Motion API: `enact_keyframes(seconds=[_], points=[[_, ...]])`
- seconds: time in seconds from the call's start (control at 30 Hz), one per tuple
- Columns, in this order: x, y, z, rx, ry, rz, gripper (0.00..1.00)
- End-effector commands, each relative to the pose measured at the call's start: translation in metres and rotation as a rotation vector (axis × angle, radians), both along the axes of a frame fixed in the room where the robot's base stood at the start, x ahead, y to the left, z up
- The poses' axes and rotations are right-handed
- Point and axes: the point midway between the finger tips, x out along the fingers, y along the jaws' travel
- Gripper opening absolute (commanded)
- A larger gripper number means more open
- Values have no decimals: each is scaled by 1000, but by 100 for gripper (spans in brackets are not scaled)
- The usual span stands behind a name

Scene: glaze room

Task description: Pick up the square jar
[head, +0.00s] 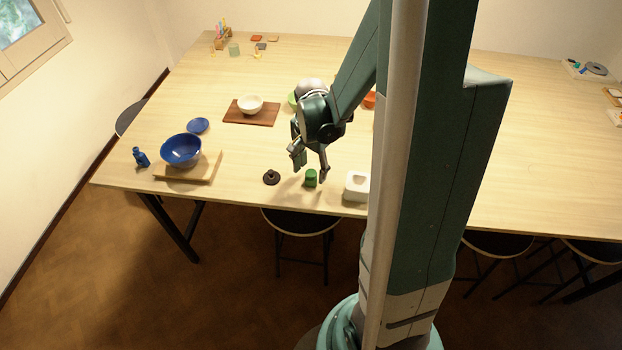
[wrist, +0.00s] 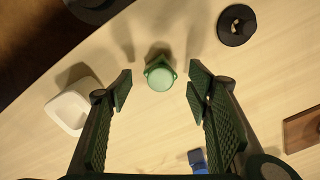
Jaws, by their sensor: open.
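A small green jar (head: 311,178) stands upright near the front edge of the table. In the wrist view the jar (wrist: 159,74) shows from above, with squarish green sides and a paler round top. My gripper (head: 311,166) is over the jar, pointing down. In the wrist view my gripper (wrist: 161,82) is open, with one finger to each side of the jar and clear space between. Nothing is held. I cannot tell exactly how far the fingertips are above the jar.
A white squarish dish (head: 357,186) stands close to the right of the jar, partly behind my arm. A dark knobbed disc (head: 271,177) lies to its left. A blue bowl (head: 181,149) sits on a board (head: 206,172) further left. A white bowl (head: 250,104) is further back.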

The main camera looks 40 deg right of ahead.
Motion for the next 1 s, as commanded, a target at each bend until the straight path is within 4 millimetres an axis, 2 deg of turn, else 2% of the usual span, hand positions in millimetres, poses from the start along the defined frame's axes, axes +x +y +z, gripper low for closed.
enact_keyframes(seconds=[0.4,1.0], points=[[1,0,-31,0,0,0,50],[1,0,-34,0,0,0,50]])
